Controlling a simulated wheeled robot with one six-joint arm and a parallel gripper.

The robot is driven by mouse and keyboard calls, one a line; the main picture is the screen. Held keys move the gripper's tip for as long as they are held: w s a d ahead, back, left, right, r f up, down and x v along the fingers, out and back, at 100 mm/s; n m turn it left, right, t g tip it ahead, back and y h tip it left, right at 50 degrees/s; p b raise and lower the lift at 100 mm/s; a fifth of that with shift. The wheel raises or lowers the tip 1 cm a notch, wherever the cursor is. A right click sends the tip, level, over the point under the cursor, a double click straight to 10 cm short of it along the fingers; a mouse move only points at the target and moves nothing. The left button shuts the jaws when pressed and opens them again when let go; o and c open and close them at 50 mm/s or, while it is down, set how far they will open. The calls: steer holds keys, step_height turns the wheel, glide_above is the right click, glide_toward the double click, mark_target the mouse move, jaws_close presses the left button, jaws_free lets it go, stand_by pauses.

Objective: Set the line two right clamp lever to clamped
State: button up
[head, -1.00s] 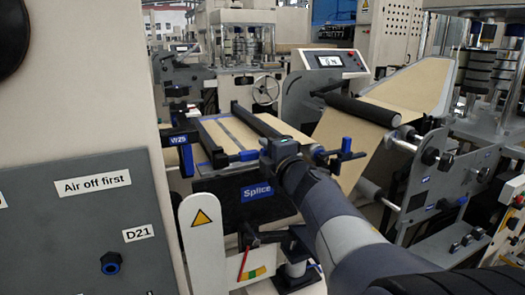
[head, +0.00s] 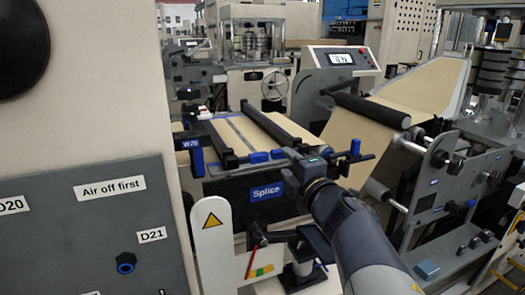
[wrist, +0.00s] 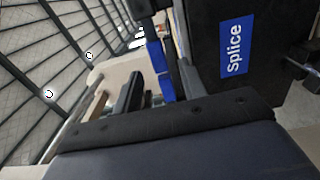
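The splice table (head: 205,185) stands mid-picture in the head view, with a blue "Splice" label that also shows in the wrist view (wrist: 234,48). Two dark clamp bars run along it; the right clamp bar (head: 275,125) ends near my gripper. I cannot tell which blue part is the right clamp lever. My gripper (head: 308,163) is at the table's front right corner; its fingers are not clear. Blue parts (wrist: 160,68) show close ahead in the wrist view.
A grey panel (head: 85,235) with "Air off first" and "D21" labels is at the left. A white post (head: 213,245) with a warning triangle stands before the table. Brown web (head: 360,150) and rollers lie to the right. A display console (head: 340,60) stands behind.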

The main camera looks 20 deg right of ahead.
mark_target(280, 156)
steer(key=s+p, duration=0.1)
steer(key=s, duration=0.2)
steer(key=shift+s, duration=0.3)
steer(key=w+b, duration=0.4)
steer(key=w, duration=0.6)
steer(key=shift+w+a, duration=0.15)
steer(key=shift+w, duration=0.25)
steer(key=shift+r, duration=0.1)
steer(key=shift+s, duration=0.1)
